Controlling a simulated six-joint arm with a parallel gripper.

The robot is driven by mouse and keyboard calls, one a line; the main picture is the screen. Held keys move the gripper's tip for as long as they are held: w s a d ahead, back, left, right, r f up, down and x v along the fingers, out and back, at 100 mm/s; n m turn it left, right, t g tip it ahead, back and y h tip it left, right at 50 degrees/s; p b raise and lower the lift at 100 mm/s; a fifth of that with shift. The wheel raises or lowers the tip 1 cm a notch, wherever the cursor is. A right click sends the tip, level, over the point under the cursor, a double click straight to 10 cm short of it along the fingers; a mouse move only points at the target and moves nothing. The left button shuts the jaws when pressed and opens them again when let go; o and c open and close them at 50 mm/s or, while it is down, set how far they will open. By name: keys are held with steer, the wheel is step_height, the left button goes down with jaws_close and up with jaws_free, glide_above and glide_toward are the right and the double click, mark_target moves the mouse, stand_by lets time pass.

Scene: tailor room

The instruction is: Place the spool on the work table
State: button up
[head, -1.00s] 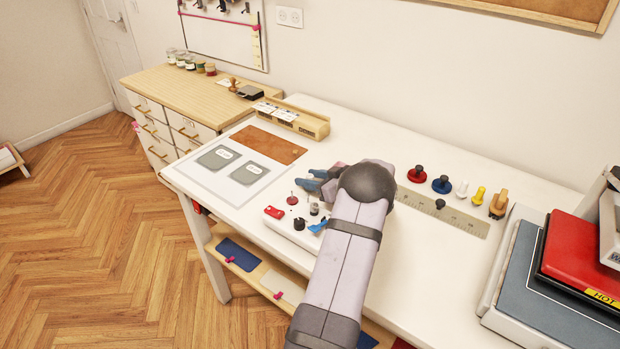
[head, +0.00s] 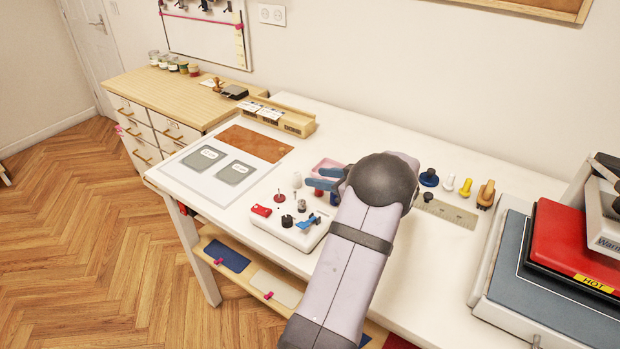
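The white work table (head: 390,265) runs along the wall. Small spool-like pieces stand at the right of the table: a blue one (head: 429,178), a white one (head: 449,183) and a yellow one (head: 465,187). I cannot tell which piece is the spool. My arm hides part of the table.
A white machine (head: 290,236) with small red, black and blue parts is at the front edge. A heat press (head: 560,265) stands at the right. A ruler (head: 450,213) lies beside my arm.

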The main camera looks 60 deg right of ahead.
steer(key=shift+v, duration=0.95)
steer(key=w+a+r+g+h, duration=0.1)
steer(key=w+a+h, duration=0.15)
steer(key=w, duration=0.55)
steer(key=w+a+r+g+h, duration=0.1)
steer(key=w+a+r, duration=0.1)
steer(key=w+a, duration=0.35)
steer(key=w+a+f+g, duration=0.1)
steer(key=a, duration=0.3)
steer(key=w+a+f+g, duration=0.1)
steer(key=a, duration=0.3)
steer(key=a+f+m+g, duration=0.1)
steer(key=a, duration=0.4)
steer(key=shift+w+f+g, duration=0.25)
steer(key=shift+w+g, duration=0.05)
steer(key=shift+w, duration=0.1)
steer(key=s+a+f+n+g+y, duration=0.1)
steer(key=s+a+f+g+y, duration=0.1)
steer(key=s+a, duration=0.8)
steer(key=s+a+f+n+g+y, duration=0.1)
steer(key=s+a+f+g+y, duration=0.2)
steer(key=s+a, duration=0.7)
steer(key=a+f+g, duration=0.2)
steer(key=a, duration=0.6)
steer(key=shift+s+g, duration=0.25)
steer(key=shift+g, duration=0.15)
